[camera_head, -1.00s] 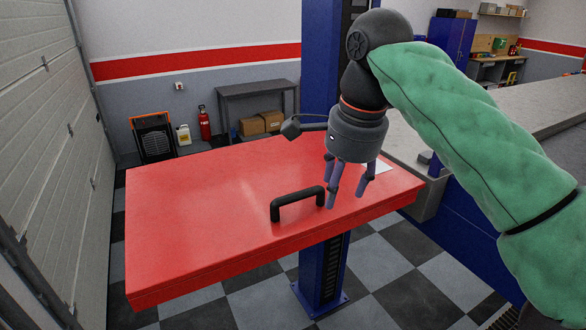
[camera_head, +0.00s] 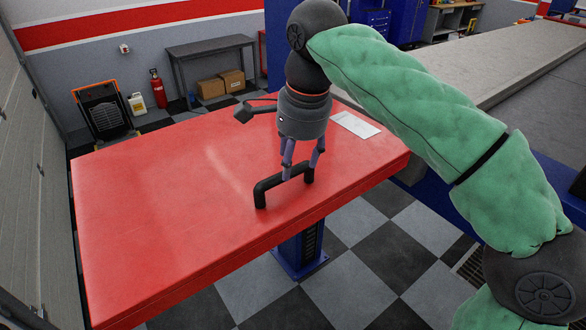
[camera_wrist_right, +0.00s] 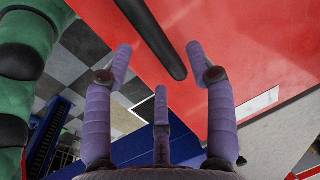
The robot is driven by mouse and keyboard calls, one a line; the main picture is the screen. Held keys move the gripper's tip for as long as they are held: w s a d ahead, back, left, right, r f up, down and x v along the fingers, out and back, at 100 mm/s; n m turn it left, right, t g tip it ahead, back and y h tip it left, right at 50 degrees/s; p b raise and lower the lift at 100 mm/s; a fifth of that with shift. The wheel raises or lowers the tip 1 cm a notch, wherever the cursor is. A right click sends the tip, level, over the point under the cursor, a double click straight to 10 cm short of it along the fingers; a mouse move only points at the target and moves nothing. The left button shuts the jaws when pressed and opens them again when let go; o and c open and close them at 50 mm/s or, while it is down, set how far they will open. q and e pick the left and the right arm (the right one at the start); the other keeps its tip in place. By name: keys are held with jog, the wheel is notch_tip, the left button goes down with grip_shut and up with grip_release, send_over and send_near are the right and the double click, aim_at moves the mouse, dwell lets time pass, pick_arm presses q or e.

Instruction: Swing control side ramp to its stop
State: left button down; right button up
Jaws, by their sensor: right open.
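The red ramp (camera_head: 170,210) is a broad flat panel in the head view, standing out level over the checkered floor. A black bar handle (camera_head: 268,187) rises from it near its front edge. My right gripper (camera_head: 301,172) points down over the handle's right part, its fingers hiding some of the bar. In the right wrist view the gripper (camera_wrist_right: 165,72) is open, with the black handle (camera_wrist_right: 155,38) running between its spread fingers. I cannot tell whether any finger touches the bar. My left gripper is in neither view.
A white paper (camera_head: 355,124) lies on the ramp's far right. A blue post (camera_head: 300,252) stands beneath it. A grey deck (camera_head: 500,70) lies to the right. A grey shutter door (camera_head: 30,190) is close on the left. A heater (camera_head: 103,107) and fire extinguisher (camera_head: 156,87) stand behind.

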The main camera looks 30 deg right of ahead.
aim_at(293, 171)
notch_tip(293, 171, down, 2)
jog(key=shift+f, duration=0.1)
jog(key=shift+w+f, duration=0.25)
jog(key=shift+f, duration=0.15)
